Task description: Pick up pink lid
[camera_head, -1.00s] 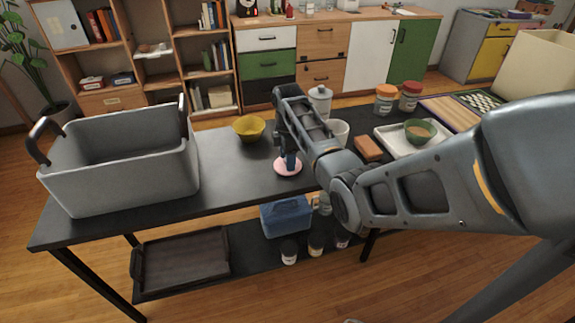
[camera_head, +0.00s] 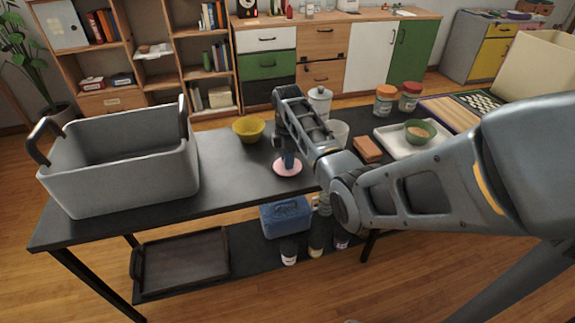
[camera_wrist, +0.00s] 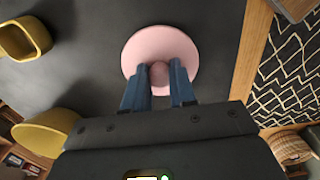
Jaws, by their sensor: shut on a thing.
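The pink lid (camera_head: 287,168) is a flat round disc with a knob in its middle. It is at the dark table's top, below my gripper (camera_head: 288,160). In the wrist view the pink lid (camera_wrist: 160,45) lies ahead of my gripper (camera_wrist: 160,75), whose two blue fingers are shut on the lid's knob from both sides. I cannot tell whether the lid touches the table.
A yellow bowl (camera_head: 249,129) stands left of the lid, and a large grey bin (camera_head: 120,180) is at the table's left end. A brown block (camera_head: 367,149), a white tray (camera_head: 390,139) with a green bowl (camera_head: 420,131), and a white canister (camera_head: 320,103) stand to the right and behind.

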